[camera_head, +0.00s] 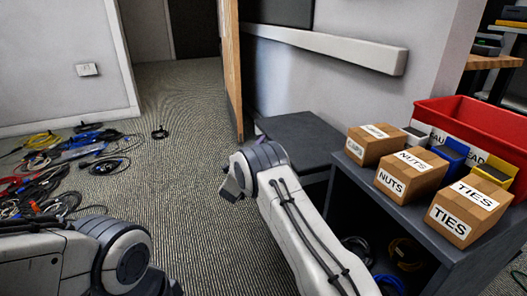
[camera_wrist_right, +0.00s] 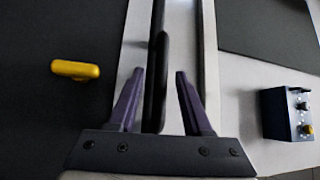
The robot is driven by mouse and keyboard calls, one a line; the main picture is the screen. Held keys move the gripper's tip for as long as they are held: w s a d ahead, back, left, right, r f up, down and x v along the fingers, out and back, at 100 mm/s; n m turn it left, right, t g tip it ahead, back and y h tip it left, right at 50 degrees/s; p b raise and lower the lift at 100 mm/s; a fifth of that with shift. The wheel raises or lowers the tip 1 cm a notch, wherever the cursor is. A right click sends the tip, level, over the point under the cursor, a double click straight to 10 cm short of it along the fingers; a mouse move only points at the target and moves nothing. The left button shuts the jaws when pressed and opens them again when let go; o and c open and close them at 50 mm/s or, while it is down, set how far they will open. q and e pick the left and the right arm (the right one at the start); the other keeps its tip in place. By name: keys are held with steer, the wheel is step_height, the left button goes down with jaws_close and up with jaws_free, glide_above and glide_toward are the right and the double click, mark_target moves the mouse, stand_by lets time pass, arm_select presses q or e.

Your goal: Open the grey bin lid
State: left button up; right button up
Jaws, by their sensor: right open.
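A dark grey flat-topped box (camera_head: 303,132), which looks like the grey bin with its lid down, stands beside the shelf in the head view. My right arm reaches up to its left side and hides part of it; the right gripper is mostly hidden there. In the right wrist view my right gripper (camera_wrist_right: 158,100) is open, with two purple fingers apart. A dark upright bar (camera_wrist_right: 158,60), perhaps a handle, runs between the fingers in the picture; I cannot tell whether they touch it. My left arm is at lower left, its gripper out of view.
Cables (camera_head: 65,165) lie spread on the floor at left. A low dark shelf unit (camera_head: 420,225) at right carries labelled cardboard boxes (camera_head: 410,172) and a red bin (camera_head: 480,125). A wooden door edge (camera_head: 233,70) stands behind. The wrist view shows a yellow object (camera_wrist_right: 75,69) and a blue box (camera_wrist_right: 286,114).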

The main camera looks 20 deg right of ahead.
steer(key=shift+w+d+r, duration=0.1)
steer(key=shift+w+d, duration=0.3)
steer(key=shift+w, duration=0.05)
jaws_close()
stand_by(1.2)
